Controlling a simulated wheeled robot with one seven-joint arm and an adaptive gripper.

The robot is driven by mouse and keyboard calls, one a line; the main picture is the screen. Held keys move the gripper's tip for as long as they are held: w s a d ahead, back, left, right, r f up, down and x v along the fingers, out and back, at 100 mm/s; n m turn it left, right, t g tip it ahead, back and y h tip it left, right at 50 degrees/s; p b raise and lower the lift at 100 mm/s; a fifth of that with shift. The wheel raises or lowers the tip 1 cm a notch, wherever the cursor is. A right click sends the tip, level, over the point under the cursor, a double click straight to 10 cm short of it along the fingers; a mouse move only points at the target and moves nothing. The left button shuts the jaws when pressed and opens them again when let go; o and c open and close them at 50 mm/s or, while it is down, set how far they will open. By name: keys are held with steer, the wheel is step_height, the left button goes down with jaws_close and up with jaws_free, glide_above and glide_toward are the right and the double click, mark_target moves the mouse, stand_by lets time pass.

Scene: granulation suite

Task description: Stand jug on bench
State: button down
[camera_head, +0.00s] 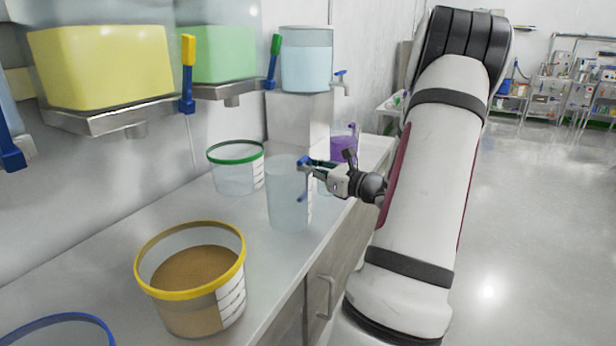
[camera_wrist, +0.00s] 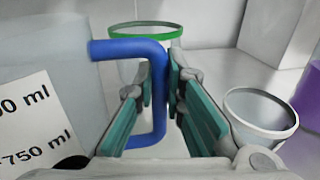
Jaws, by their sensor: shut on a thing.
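The jug (camera_head: 287,200) is a tall, clear, upright vessel with a blue handle and a white volume label. It is over the middle of the bench (camera_head: 120,222); I cannot tell whether its base touches the top. My gripper (camera_head: 308,168) reaches in from the right and is shut on the handle. In the wrist view, the teal pads of my gripper (camera_wrist: 160,85) are on both sides of the upright part of the blue handle (camera_wrist: 158,100). The jug's wall and label (camera_wrist: 38,120) fill the left side there.
A green-rimmed tub (camera_head: 237,178) stands behind the jug. A yellow-rimmed tub (camera_head: 190,298) of brown powder is in front, left of it. A purple-filled container (camera_head: 343,146) and a small clear cup (camera_wrist: 262,118) are close by. A tapped tank (camera_head: 306,60) sits on a block.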

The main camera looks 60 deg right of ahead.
steer(key=shift+f, duration=0.95)
steer(key=shift+r, duration=0.1)
steer(key=c, duration=1.7)
jaws_free()
steer(key=shift+o, duration=0.2)
steer(key=shift+s, duration=0.2)
steer(key=s+a+p, duration=0.1)
steer(key=s, duration=1)
steer(key=shift+s+a, duration=0.25)
steer(key=shift+a, duration=0.05)
steer(key=shift+s, duration=0.1)
